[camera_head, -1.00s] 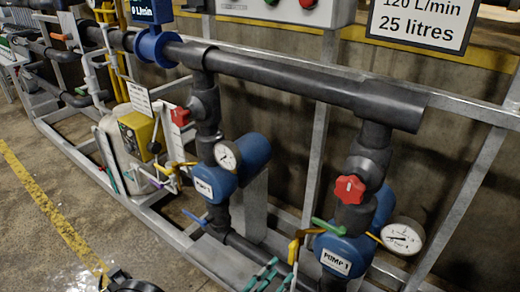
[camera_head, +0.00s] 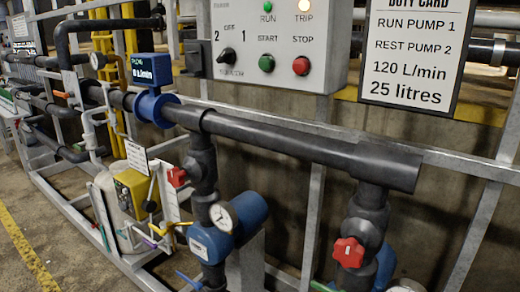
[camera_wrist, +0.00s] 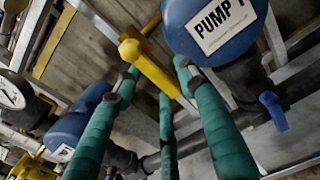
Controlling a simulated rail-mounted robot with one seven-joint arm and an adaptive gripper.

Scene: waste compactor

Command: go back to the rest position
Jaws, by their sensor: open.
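My gripper (camera_wrist: 158,80) shows in the wrist view with its teal fingers spread open. A yellow lever handle (camera_wrist: 150,68) lies across the view between the fingertips; I cannot tell whether any finger touches it. The blue pump labelled PUMP 1 (camera_wrist: 218,22) is close by at the upper right of the wrist view. My gripper is outside the head view. No rest position is marked in either view.
In the head view a horizontal dark pipe (camera_head: 300,145) crosses the metal frame. Red valve knobs (camera_head: 348,252), a gauge (camera_head: 221,217) and a control box (camera_head: 280,40) with a lit TRIP lamp stand around it. Floor (camera_head: 60,230) is open at left.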

